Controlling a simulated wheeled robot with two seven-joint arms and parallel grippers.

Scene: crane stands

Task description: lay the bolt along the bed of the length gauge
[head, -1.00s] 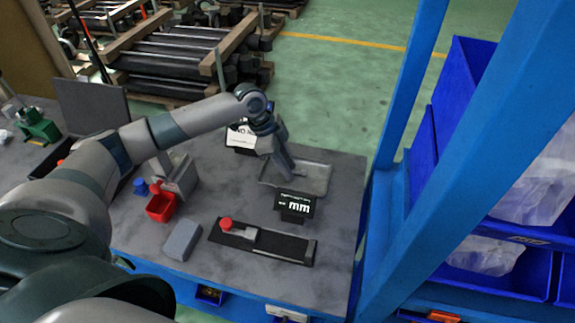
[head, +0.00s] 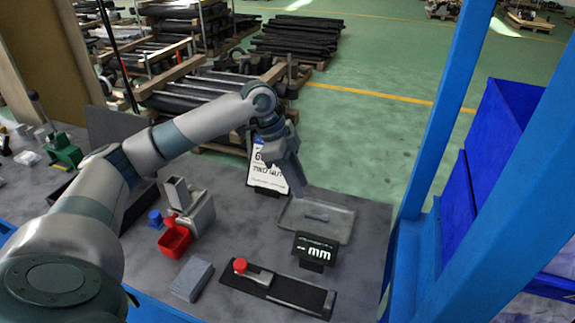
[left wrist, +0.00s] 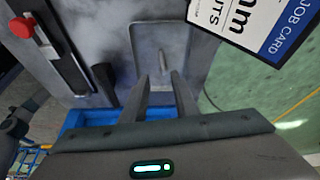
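The bolt (head: 317,217) is a small grey rod lying in a shallow grey tray (head: 342,238). In the left wrist view the bolt (left wrist: 163,62) lies just beyond my fingertips. My left gripper (head: 299,193) points down over the tray's back left part; its two fingers (left wrist: 160,82) are apart with nothing between them. The length gauge (head: 298,291) is a dark bed with a grey block and a red knob at its left end; its bed is empty. Its display (head: 315,249), reading "mm", stands behind it. My right gripper is not in view.
A job card (head: 267,172) stands behind the tray. A red bin (head: 174,241) beside a grey device and a grey block (head: 192,280) are left of the gauge. A blue rack post (head: 440,110) rises at the right.

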